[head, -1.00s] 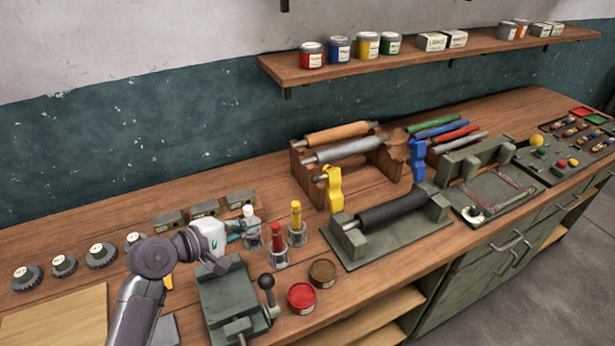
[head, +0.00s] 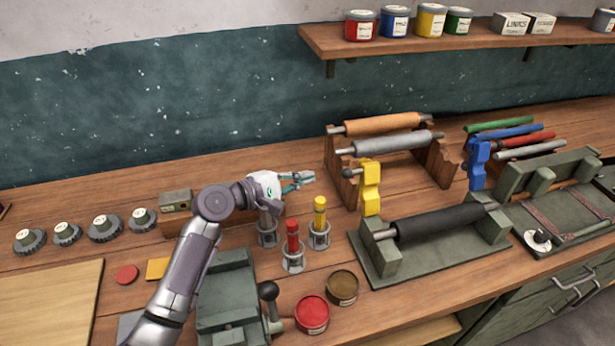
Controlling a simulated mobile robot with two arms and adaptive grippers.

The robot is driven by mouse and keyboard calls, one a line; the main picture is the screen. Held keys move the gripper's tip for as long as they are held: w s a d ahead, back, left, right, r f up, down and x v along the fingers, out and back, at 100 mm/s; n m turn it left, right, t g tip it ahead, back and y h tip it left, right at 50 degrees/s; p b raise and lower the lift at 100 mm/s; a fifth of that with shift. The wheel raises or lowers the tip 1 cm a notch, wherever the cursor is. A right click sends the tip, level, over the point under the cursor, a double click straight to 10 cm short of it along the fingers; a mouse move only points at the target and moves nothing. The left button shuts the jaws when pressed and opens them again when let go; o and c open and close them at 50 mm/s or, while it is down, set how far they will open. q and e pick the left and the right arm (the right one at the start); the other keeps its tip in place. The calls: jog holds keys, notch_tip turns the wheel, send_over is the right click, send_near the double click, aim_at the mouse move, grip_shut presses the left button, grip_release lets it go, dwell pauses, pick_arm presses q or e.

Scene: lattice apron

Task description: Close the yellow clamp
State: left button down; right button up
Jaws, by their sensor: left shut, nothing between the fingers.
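The yellow clamp (head: 370,188) stands upright on the bench, left of the black roller and in front of the wooden roller rack. A grey knob (head: 347,172) sticks out at its upper left. I cannot tell from here whether the clamp is open or closed. My left gripper (head: 310,177) is shut and empty, with teal fingers pointing right towards the clamp. It hovers above the bench, a short gap left of the knob. My right gripper is not in view.
A yellow-topped tool (head: 319,212) and a red one (head: 292,235) stand in holders below the gripper. The black roller (head: 445,220) sits on a green base. A blue clamp (head: 478,165) stands further right. The wooden rack (head: 437,163) holds rollers behind.

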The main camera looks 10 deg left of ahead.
aim_at(360, 191)
pick_arm(q)
jog(key=w+d+p, duration=0.1)
jog(key=d+p, duration=0.3)
jog(key=d, duration=0.3)
jog(key=shift+w+r, duration=0.25)
jog(key=shift+r, duration=0.05)
jog(key=shift+s, duration=0.15)
